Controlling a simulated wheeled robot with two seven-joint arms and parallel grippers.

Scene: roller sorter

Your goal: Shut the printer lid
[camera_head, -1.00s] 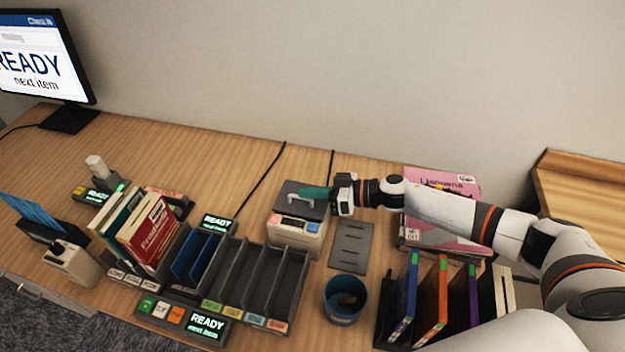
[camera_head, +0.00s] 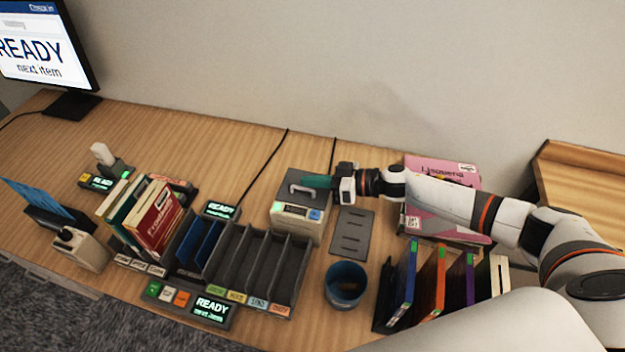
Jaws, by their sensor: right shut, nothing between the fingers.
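The printer (camera_head: 297,225) is a small cream box with coloured buttons on its front, standing behind the sorter slots. Its dark grey lid (camera_head: 322,199), with a light handle (camera_head: 301,190), lies over the top and looks down. Whether it is fully closed I cannot tell. My right gripper (camera_head: 318,182), with green fingers, reaches in from the right. It is shut and empty, its fingertips over the lid beside the handle; I cannot tell if they touch. My left gripper is not in view.
A grey slotted plate (camera_head: 351,235) lies right of the printer, with a blue cup (camera_head: 345,283) in front. Upright coloured folders (camera_head: 437,280) and a pink book stack (camera_head: 440,174) stand to the right. The divided sorter (camera_head: 246,268) stands front left.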

